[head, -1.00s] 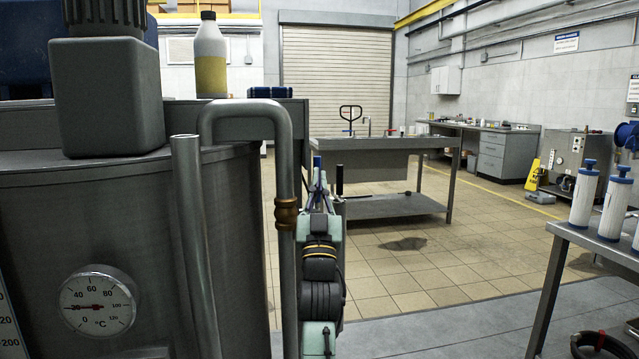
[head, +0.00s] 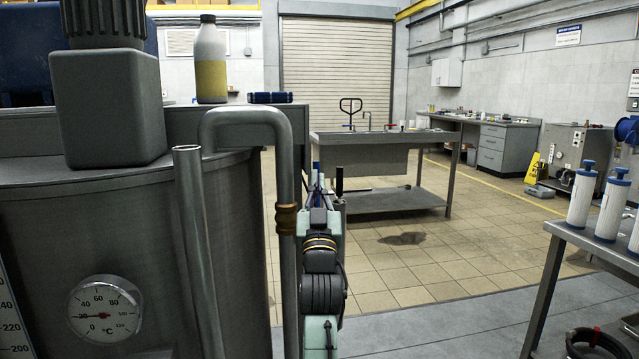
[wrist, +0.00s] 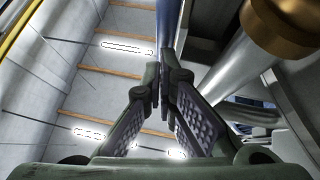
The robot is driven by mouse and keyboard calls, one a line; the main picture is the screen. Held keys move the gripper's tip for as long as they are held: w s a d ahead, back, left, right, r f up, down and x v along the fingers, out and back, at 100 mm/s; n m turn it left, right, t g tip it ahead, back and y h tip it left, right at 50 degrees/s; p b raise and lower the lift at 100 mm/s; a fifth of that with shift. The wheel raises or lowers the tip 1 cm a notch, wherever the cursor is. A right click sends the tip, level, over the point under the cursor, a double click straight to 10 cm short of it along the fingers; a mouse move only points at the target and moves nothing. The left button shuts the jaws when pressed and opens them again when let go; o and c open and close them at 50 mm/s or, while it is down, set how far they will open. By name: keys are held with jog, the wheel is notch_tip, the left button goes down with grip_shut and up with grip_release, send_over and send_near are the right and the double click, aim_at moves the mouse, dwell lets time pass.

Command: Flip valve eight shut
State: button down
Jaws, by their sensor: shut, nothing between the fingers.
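My gripper (head: 318,190) is beside the bent grey pipe (head: 285,150) of the steel mixer, seen edge-on and partly hidden by my own arm. In the wrist view my gripper (wrist: 163,84) has its two ridged fingers together at the tips, with nothing held. A blue-grey bar (wrist: 168,28) shows just beyond the fingertips; I cannot tell whether it is a valve lever or whether the tips touch it. A brass collar (head: 286,218) is on the pipe; it also shows in the wrist view (wrist: 285,22). No number eight can be read in either view.
The steel mixer (head: 120,230) with a dial thermometer (head: 104,310) fills the left. A yellow-labelled bottle (head: 211,62) stands behind it. A bench (head: 385,142) is ahead, and a table with white cartridges (head: 583,195) is at right. Tiled floor between is open.

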jog(key=shift+w+r+g+p, duration=0.45)
jog(key=shift+r+g+p, duration=0.15)
jog(key=shift+p, duration=0.5)
jog(key=shift+w+a+f+n+g+y+p, duration=0.2)
jog(key=shift+w+g+p, duration=0.2)
jog(key=shift+w+p, duration=0.2)
jog(key=shift+w+a+f+n+g+y+p, duration=0.1)
jog(key=shift+w+f+n+g+y+p, duration=0.1)
jog(key=shift+w+g+p, duration=0.3)
jog(key=shift+w+r, duration=0.1)
